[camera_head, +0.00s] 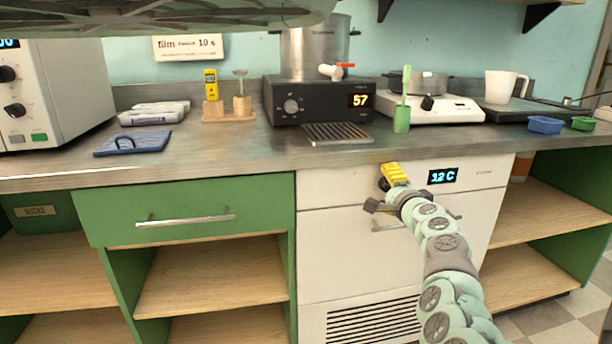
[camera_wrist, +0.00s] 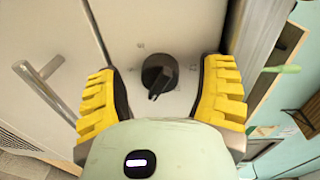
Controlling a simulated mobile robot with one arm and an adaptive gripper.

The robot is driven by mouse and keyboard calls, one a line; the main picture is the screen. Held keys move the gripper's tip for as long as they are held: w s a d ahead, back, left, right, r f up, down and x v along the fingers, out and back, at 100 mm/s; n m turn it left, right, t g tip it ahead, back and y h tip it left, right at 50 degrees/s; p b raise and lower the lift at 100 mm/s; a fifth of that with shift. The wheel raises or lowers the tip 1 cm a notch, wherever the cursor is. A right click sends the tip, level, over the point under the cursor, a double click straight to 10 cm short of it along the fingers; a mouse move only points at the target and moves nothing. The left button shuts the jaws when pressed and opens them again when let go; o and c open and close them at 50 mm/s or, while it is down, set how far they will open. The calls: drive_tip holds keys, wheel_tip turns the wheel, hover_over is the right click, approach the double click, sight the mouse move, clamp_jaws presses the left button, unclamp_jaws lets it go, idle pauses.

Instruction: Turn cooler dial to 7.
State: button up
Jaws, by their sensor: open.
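The cooler (camera_head: 345,250) is a white under-counter unit with a handle. Its display (camera_head: 443,176) reads 12 C. The cooler dial (camera_wrist: 159,72) is a round black knob with a raised grip bar on the white panel, seen in the wrist view. Faint marks surround it, too small to read. In the head view, my gripper mostly covers the dial. My gripper (camera_wrist: 160,82) is open, its yellow ridged fingers on either side of the dial, with visible gaps between. It also shows in the head view (camera_head: 394,174) at the panel, left of the display.
The counter edge (camera_head: 250,163) runs just above the panel. On the counter are a black heater (camera_head: 318,102) showing 57, a drip grate (camera_head: 338,134) and a green brush (camera_head: 402,115). A green drawer (camera_head: 190,208) is left of the cooler. The cooler handle (camera_wrist: 40,90) lies left of my fingers.

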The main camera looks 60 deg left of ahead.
drive_tip(key=shift+d, duration=0.1)
drive_tip(key=v, duration=1.1)
drive_tip(key=shift+s+d, duration=0.25)
drive_tip(key=shift+d, duration=0.05)
idle(0.6)
